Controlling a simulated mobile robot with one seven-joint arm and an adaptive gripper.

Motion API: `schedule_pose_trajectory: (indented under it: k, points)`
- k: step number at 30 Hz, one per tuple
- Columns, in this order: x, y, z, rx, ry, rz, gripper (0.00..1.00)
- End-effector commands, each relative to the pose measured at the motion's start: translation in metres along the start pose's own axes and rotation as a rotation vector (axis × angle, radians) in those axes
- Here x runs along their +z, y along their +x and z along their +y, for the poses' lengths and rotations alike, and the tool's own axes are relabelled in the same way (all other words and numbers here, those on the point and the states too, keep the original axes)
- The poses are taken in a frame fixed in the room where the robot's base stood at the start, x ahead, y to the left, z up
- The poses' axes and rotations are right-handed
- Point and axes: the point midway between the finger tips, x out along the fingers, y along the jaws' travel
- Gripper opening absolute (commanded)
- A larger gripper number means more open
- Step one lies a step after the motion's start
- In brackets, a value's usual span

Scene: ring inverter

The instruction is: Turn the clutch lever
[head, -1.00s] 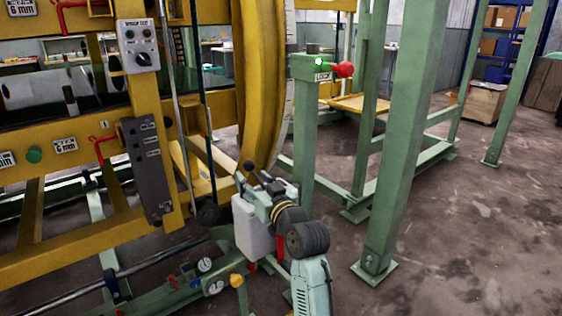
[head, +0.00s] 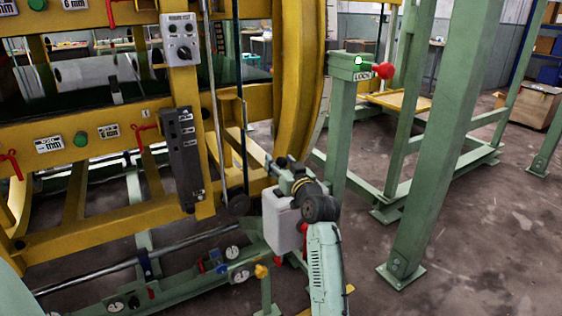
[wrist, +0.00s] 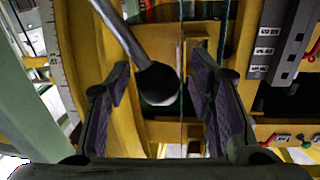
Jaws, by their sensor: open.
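A grey lever rod with a dark ball knob (wrist: 158,83) shows in the wrist view; I take it for the clutch lever, though no label on it is readable. The rod comes down from the upper left, and the knob lies in the gap between my fingers. My gripper (wrist: 160,105) is open, with one purple-padded finger on each side of the knob. I see no clear contact with the pads. In the head view my gripper (head: 279,168) is at the lower edge of the yellow ring, and the knob cannot be made out there.
The yellow ring frame (head: 300,80) stands close in front of my gripper. A green post (head: 343,125) with a LOCK plate and red knob (head: 383,70) is just to the right. A grey control box (head: 181,150) hangs at left. Open floor (head: 480,230) lies right.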

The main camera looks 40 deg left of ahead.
Motion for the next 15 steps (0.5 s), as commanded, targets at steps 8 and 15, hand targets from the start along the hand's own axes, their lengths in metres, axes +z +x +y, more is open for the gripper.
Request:
schedule_pose_trajectory:
  k: [8,15]
  points:
    - [0.0002,0.0011,0.0,0.0,0.0,0.0,0.48]
    - [0.0003,0.0009,0.0001,0.0,0.0,0.0,0.32]
